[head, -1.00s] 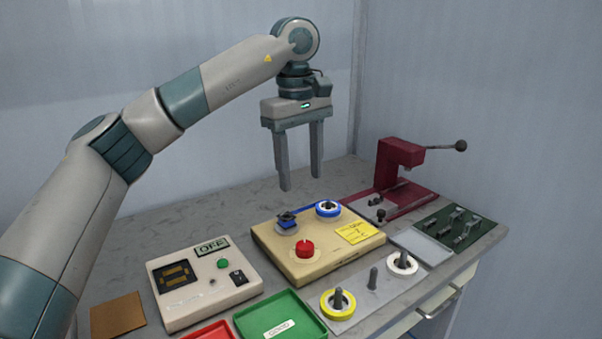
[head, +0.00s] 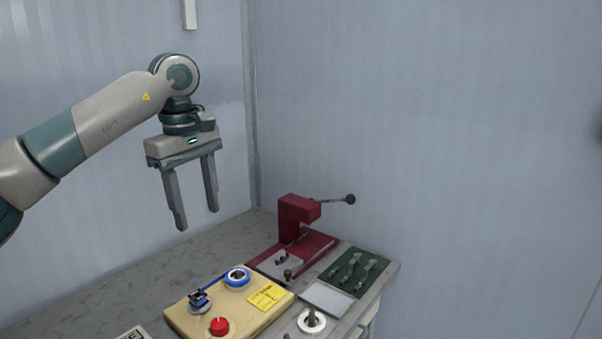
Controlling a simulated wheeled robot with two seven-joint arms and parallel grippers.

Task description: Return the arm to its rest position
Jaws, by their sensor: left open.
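My left gripper (head: 197,223) hangs in the air at the left of the head view, fingers pointing down. Its two fingers are apart with nothing between them. It is above the back of the workbench (head: 115,275), behind the tan winder box (head: 204,312), and touches nothing. My left arm comes in from the left edge. My right gripper is not in view.
The tan box carries a blue ring (head: 238,277), a red knob (head: 219,326) and a yellow note (head: 266,296). A red lever press (head: 297,219) stands at the back corner. A green tool mat (head: 354,271) and a white spool (head: 311,321) lie at the right.

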